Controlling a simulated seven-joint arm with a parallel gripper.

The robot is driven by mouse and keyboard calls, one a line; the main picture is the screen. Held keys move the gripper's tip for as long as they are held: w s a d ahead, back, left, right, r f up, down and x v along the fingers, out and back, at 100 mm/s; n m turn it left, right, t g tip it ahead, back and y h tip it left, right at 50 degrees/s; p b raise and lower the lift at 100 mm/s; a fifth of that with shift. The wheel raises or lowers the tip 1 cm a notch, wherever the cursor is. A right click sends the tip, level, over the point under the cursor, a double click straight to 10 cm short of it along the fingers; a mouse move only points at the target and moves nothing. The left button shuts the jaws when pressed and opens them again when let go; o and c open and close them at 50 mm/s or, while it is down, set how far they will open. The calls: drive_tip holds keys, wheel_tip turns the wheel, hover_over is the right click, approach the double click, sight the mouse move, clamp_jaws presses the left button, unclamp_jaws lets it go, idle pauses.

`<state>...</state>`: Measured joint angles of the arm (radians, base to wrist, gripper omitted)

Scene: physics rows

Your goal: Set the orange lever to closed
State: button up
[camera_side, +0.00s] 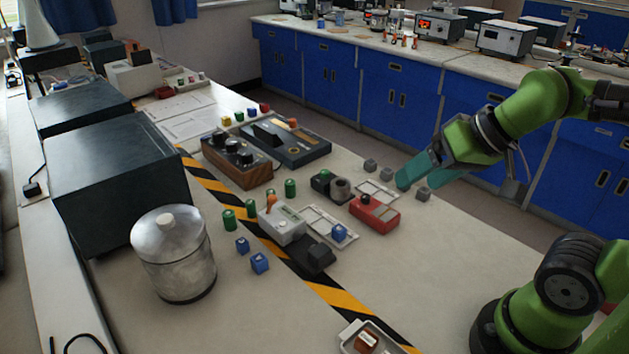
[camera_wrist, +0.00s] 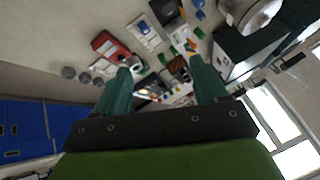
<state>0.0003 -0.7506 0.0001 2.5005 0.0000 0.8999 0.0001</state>
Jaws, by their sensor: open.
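The orange lever (camera_side: 271,203) stands up from a small light-grey box (camera_side: 282,226) on the table, near the striped tape. The lever looks roughly upright; its exact setting is too small to tell. In the wrist view the box shows small near the top, and the lever is hard to make out. My gripper (camera_side: 408,178) has teal fingers and is high at the right of the table, well apart from the lever. In the wrist view my gripper (camera_wrist: 160,65) has its fingers spread with nothing held between them.
A metal canister (camera_side: 174,255) stands left.

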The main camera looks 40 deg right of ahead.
sight(270, 205)
drive_tip(key=shift+c, duration=0.5)
